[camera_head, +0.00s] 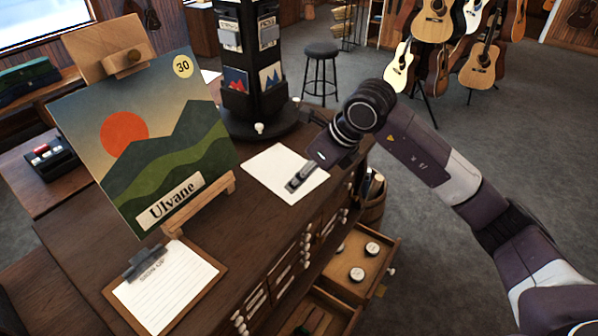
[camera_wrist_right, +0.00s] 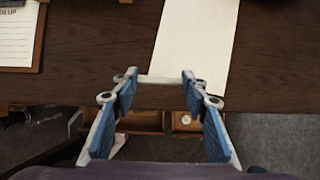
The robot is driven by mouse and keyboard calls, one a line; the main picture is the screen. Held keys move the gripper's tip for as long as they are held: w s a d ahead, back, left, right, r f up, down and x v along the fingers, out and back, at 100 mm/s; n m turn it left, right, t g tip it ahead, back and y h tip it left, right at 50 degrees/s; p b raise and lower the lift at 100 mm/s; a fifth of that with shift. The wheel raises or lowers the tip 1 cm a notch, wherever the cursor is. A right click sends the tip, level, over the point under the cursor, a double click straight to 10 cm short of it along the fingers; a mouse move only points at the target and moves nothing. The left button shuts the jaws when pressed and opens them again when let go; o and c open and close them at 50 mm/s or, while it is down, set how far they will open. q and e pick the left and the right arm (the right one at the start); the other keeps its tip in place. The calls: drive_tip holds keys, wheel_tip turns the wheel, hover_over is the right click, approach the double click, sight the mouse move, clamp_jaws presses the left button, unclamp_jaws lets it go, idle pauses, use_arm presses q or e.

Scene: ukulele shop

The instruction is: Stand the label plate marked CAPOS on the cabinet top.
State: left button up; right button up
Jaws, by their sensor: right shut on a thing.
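My right gripper (camera_head: 298,178) reaches in from the right, over the sheet of paper at the cabinet's right edge. In the wrist view my right gripper (camera_wrist_right: 158,86) is shut on a thin pale plate (camera_wrist_right: 160,79), seen edge-on between its blue-padded fingertips. I take it for the label plate; no lettering on it is readable from here. The plate looks to be held above the cabinet top, but the exact gap cannot be told. The dark wooden cabinet top (camera_head: 228,228) also shows in the wrist view (camera_wrist_right: 100,45). My left gripper is not in view.
A picture marked Ulvane (camera_head: 150,140) stands on a wooden easel at the left. A clipboard (camera_head: 165,290) lies in front of it. White paper (camera_head: 262,165) lies below my gripper. A black display rack (camera_head: 250,80) stands behind. Open drawers (camera_head: 362,262) jut out at the right.

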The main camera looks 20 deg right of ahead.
drive_tip(key=x, duration=0.1)
drive_tip(key=b+x, duration=0.1)
drive_tip(key=shift+s+f, duration=0.1)
drive_tip(key=shift+f, duration=0.3)
drive_tip(key=shift+d+f+b, duration=0.1)
drive_tip(key=shift+f+b, duration=0.25)
drive_tip(key=shift+f, duration=0.3)
drive_tip(key=shift+s+d+f+b, duration=0.1)
drive_tip(key=shift+f+b, duration=0.35)
drive_tip(key=shift+b, duration=0.05)
drive_tip(key=shift+f, duration=0.15)
drive_tip(key=shift+b, duration=0.35)
drive_tip(key=shift+f+b, duration=0.5)
drive_tip(key=shift+b, duration=0.1)
drive_tip(key=o, duration=1.1)
